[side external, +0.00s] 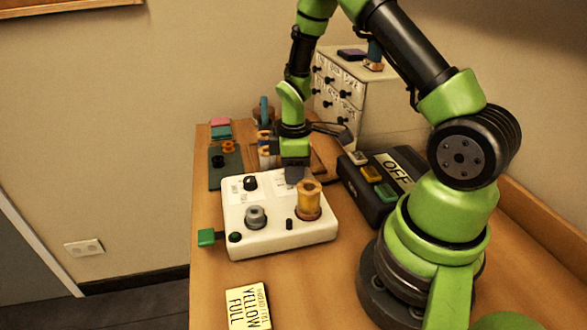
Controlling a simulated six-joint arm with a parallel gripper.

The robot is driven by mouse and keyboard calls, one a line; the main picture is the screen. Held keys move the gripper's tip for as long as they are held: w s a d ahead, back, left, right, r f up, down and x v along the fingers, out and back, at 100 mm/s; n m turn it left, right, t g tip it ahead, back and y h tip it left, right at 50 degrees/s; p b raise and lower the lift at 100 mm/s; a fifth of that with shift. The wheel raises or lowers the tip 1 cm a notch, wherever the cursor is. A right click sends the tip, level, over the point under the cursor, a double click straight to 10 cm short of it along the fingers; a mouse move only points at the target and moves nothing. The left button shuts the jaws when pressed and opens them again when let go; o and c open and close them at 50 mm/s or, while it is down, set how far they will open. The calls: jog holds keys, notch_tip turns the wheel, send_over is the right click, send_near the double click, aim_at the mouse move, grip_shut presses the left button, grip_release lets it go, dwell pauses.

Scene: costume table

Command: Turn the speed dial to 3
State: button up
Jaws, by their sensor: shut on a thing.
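A white control box (280,243) stands on the wooden table. On its top are a black knob (250,183) beside a printed label, a grey round knob (256,215), a small black switch (289,224) and a yellow spool-like piece (309,200). My gripper (294,178) points down at the back right part of the box top, right of the black knob and behind the yellow piece. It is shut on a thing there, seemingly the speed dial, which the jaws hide. No dial number can be read.
A black box (367,190) with coloured buttons and an OFF display stands to the right. A yellow card (249,306) lies in front. A green handle (207,237) sticks out left. Spools and a drawer cabinet (365,100) stand behind.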

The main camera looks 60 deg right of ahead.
jog(key=n, duration=0.6)
jog(key=shift+n, duration=0.3)
dwell(0.4)
jog(key=o, duration=0.9)
jog(key=shift+r, duration=0.15)
notch_tip(320, 180, up, 10)
jog(key=shift+f, duration=0.15)
